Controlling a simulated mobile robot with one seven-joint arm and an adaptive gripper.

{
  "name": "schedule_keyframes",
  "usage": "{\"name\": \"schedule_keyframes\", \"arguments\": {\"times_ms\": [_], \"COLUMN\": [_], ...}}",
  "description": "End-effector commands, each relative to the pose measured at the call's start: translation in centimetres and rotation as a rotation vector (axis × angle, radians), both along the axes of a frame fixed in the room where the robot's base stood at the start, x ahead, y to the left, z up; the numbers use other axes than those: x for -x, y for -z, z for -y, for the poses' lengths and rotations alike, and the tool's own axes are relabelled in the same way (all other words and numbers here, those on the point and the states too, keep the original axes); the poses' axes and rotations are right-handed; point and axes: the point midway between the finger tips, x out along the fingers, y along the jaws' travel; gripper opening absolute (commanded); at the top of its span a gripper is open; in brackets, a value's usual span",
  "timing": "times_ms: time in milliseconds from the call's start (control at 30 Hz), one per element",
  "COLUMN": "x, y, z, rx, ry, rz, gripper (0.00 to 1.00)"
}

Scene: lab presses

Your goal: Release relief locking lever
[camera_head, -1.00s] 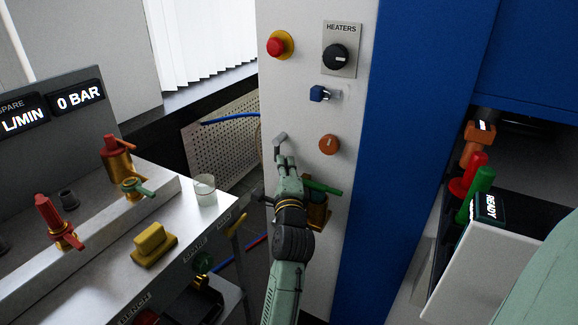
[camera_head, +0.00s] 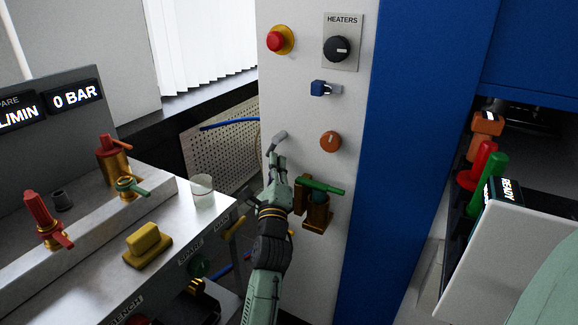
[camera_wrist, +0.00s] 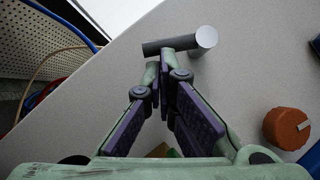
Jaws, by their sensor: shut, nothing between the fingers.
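A small grey lever (camera_head: 278,138) sticks out at the left edge of the white panel, above my gripper. In the wrist view it is a dark bar with a pale round end (camera_wrist: 206,38), just beyond the fingertips. My gripper (camera_head: 275,162) is shut and empty, its fingertips (camera_wrist: 158,70) together just below the bar. I cannot tell whether they touch it. A green-handled brass valve (camera_head: 318,210) sits on the panel to the right of my gripper. No label shows which of these is the relief locking lever.
An orange knob (camera_head: 330,141), a blue switch (camera_head: 322,89), a black heater knob (camera_head: 337,49) and a red button (camera_head: 278,40) are on the panel. The bench at left carries a glass beaker (camera_head: 202,191), a yellow block (camera_head: 147,245) and brass valves (camera_head: 128,187).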

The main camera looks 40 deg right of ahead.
Motion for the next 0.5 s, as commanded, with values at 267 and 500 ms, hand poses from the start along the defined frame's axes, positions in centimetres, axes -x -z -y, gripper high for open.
{"name": "schedule_keyframes", "arguments": {"times_ms": [267,500], "x": [-0.77,-1.22], "y": [0.21,0.17], "z": [-0.38,-0.55], "rx": [-0.042,-0.072], "ry": [-0.003,-0.002], "rz": [0.098,0.172], "gripper": [0.0,0.0]}}
